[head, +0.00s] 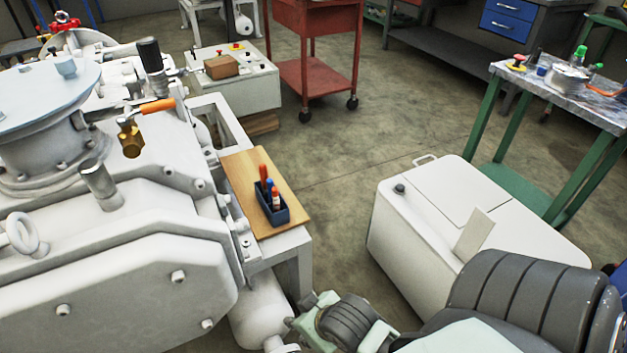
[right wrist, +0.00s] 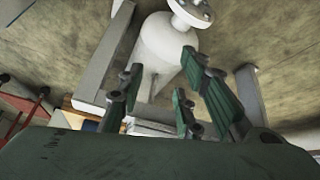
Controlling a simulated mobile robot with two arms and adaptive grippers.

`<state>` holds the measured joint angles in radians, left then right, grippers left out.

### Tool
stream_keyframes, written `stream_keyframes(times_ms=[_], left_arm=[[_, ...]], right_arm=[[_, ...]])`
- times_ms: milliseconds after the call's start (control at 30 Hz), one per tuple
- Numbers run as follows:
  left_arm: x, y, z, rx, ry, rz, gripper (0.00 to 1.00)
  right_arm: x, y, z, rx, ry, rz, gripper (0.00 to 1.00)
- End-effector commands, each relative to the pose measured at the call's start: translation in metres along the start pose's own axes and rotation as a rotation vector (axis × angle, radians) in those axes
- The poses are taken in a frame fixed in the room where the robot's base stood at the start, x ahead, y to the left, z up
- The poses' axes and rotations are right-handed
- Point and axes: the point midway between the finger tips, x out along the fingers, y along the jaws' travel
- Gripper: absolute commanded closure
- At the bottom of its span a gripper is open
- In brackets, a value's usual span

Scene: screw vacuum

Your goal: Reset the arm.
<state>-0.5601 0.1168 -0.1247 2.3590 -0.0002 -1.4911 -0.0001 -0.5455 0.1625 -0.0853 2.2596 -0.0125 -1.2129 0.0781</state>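My right arm, with dark grey ribbed covers and pale green links, enters the head view at the lower right. Its gripper (head: 305,322) is partly cut off at the bottom edge, beside the white machine (head: 130,240) and near the white cylinder (head: 258,312) under it. In the right wrist view the green fingers (right wrist: 160,85) stand apart with a gap between them and nothing held. The white cylinder (right wrist: 160,45) shows beyond the fingers there; I cannot tell whether they touch it. My left gripper is not in view.
A wooden board (head: 240,175) with a blue tool holder (head: 272,208) lies on the machine's side ledge. A white cabinet (head: 420,235) stands to the right, near a green-legged bench (head: 490,110). A red cart (head: 300,75) is behind. Open floor (head: 345,140) lies between.

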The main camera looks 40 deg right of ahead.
Motion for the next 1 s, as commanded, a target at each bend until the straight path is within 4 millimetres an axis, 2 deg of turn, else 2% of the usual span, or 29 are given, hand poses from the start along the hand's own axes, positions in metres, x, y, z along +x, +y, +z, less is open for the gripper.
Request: stream_keyframes(times_ms=[100, 300, 833, 1000], left_arm=[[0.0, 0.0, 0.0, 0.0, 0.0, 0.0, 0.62], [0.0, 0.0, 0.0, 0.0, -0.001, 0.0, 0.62], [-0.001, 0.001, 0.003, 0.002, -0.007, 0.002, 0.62], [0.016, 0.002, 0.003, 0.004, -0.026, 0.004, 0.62]], right_arm=[[-0.021, -0.021, 0.023, -0.034, -0.115, -0.041, 0.68], [-0.035, -0.031, 0.039, -0.062, -0.192, -0.067, 0.68], [-0.034, -0.031, 0.039, -0.061, -0.195, -0.066, 0.68], [-0.018, -0.033, 0.043, -0.063, -0.216, -0.068, 0.68]])
